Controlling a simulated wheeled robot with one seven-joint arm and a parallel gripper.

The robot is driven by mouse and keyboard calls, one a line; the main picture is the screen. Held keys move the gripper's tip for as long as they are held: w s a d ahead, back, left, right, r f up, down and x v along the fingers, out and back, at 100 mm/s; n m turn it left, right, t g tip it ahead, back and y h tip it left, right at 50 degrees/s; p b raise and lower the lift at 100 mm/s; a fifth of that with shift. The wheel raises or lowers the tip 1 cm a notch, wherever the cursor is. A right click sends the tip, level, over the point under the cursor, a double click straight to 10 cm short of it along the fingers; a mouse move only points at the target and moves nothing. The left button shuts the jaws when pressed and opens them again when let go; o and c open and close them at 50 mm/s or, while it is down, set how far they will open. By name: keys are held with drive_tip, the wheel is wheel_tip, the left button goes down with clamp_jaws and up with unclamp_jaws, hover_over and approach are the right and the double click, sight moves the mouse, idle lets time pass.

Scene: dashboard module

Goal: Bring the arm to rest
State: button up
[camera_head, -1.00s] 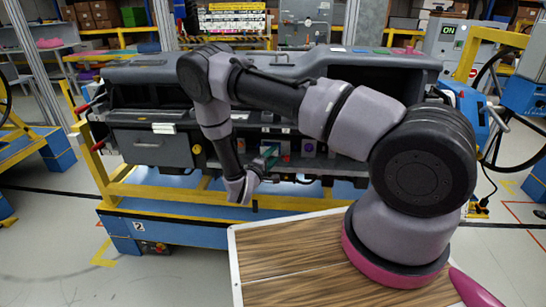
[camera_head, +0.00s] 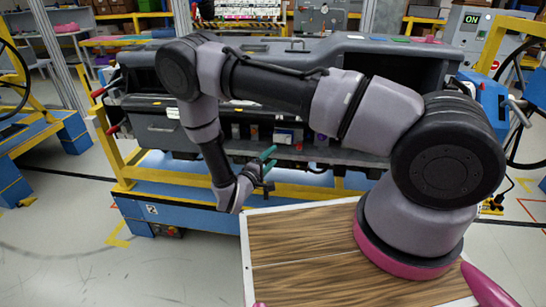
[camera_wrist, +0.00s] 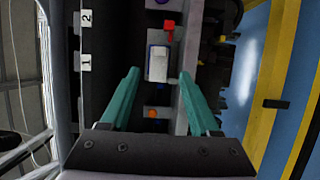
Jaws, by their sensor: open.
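My gripper (camera_head: 268,160) hangs in front of the lower middle of the dashboard module (camera_head: 400,75) in the head view. Its two green fingers are apart. In the wrist view my gripper (camera_wrist: 157,85) is open, with nothing between the fingertips. Beyond the fingers is a white block-like part (camera_wrist: 158,64) with a red piece (camera_wrist: 169,28) beside it, set in the dashboard. My arm reaches left from its base and bends down at the elbow. It hides part of the dashboard's upper left.
A yellow and blue stand (camera_head: 190,218) carries the dashboard. A wood-topped surface (camera_head: 300,270) lies at the front, under my arm's base. A blue device (camera_head: 487,100) stands at the dashboard's right end. Grey floor (camera_head: 60,240) is open at left.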

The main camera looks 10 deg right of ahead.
drive_tip(key=s+d+r+m+g, duration=0.25)
drive_tip(key=d+r+g, duration=0.2)
drive_tip(key=r, duration=0.35)
drive_tip(key=s+d+r+m+g+y, duration=0.1)
drive_tip(key=d+r+m+g, duration=0.35)
drive_tip(key=r, duration=0.35)
drive_tip(key=s+d+r+m+g, duration=0.25)
drive_tip(key=d+r+g, duration=0.2)
drive_tip(key=r, duration=0.35)
drive_tip(key=s+r+m+t+y, duration=0.2)
drive_tip(key=s+r+y, duration=0.4)
drive_tip(key=r, duration=0.5)
drive_tip(key=s+r+m+t+y, duration=0.2)
drive_tip(key=s+r+t+y, duration=0.3)
drive_tip(key=s+r, duration=0.5)
wheel_tip(320, 180, up, 2)
drive_tip(key=shift+a+m+y, duration=0.35)
drive_tip(key=shift+y, duration=0.45)
